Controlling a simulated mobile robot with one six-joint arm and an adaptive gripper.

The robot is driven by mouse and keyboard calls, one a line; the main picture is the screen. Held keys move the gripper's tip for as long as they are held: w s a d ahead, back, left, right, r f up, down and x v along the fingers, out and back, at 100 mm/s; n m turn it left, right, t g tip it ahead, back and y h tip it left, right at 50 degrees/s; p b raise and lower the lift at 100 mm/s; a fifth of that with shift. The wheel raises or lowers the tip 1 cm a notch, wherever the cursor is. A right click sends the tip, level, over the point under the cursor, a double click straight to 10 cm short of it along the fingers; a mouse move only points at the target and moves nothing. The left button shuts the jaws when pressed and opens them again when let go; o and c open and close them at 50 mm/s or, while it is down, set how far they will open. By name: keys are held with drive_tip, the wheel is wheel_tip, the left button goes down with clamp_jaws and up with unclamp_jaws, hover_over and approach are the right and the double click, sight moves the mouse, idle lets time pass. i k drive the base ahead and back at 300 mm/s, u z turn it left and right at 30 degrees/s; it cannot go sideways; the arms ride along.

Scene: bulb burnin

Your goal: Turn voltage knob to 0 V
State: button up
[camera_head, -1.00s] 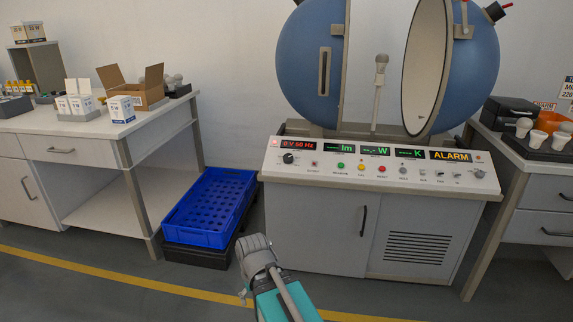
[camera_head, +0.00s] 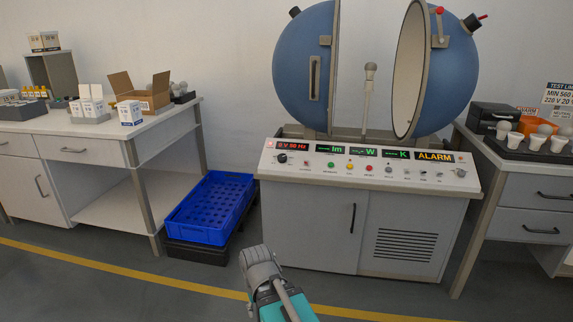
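The voltage knob (camera_head: 281,158) is a small black dial at the left end of the white sloped control panel (camera_head: 300,174). The red display (camera_head: 292,146) above it reads 0 V 60 Hz, as far as I can tell. Too little detail shows to read the knob's pointer. My arm reaches up from the bottom edge, with its grey end (camera_head: 260,268) in front of the cabinet and well short of the panel. The fingers of my gripper cannot be made out, and nothing touches the knob.
An open blue sphere (camera_head: 300,75) with a bulb (camera_head: 370,72) on a post stands behind the panel. A blue crate (camera_head: 205,237) sits on the floor at left. Benches with boxes and bulbs flank the cabinet (camera_head: 310,225). Floor before it is clear.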

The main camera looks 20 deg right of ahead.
sight(282, 158)
drive_tip(key=k, duration=0.3)
drive_tip(key=z, duration=0.35)
drive_tip(key=i, duration=1.2)
drive_tip(key=u, duration=0.35)
